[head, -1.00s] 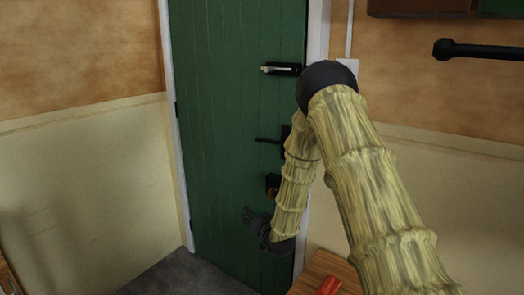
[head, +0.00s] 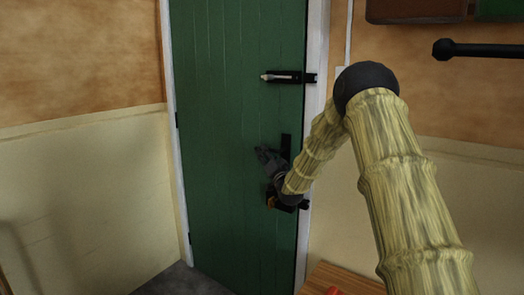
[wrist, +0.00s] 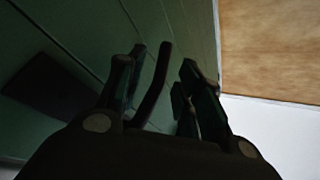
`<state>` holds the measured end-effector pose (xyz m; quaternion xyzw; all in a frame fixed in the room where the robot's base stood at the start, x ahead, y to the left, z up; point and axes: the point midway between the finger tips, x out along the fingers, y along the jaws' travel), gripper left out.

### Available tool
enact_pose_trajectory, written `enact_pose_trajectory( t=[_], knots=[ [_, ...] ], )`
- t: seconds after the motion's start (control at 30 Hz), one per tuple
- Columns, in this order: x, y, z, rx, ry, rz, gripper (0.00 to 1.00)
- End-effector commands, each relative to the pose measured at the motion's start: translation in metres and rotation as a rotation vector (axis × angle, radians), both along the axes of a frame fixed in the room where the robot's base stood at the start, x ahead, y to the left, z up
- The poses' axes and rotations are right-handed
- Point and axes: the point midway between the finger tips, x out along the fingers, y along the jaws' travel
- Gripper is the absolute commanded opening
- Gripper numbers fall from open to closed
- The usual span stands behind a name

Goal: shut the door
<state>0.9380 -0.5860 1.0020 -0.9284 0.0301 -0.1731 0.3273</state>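The green plank door (head: 225,130) stands in its white frame, its right edge at or very close to the right jamb (head: 314,100). I cannot tell whether a thin gap remains. A dark lever handle and plate (head: 286,142) sit on its right side, partly hidden by my gripper (head: 266,158). In the wrist view my gripper (wrist: 160,88) is open, with a dark curved bar (wrist: 152,88), which looks like the lever, between its fingers. The green door surface (wrist: 70,35) fills the left of that view. I cannot tell whether the fingers touch the bar.
A wooden surface (head: 340,280) with something red is at lower right. A black bar (head: 480,50) juts in at upper right.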

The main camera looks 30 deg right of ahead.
Motion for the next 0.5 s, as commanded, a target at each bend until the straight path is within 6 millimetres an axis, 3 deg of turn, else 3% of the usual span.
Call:
enact_pose_trajectory(
  t=[0.2,0.5],
  knots=[
    [0.027,-0.004,0.008,-0.001,0.0,0.0,0.35],
    [0.039,-0.007,0.012,0.001,0.001,0.0,0.35]
  ],
)
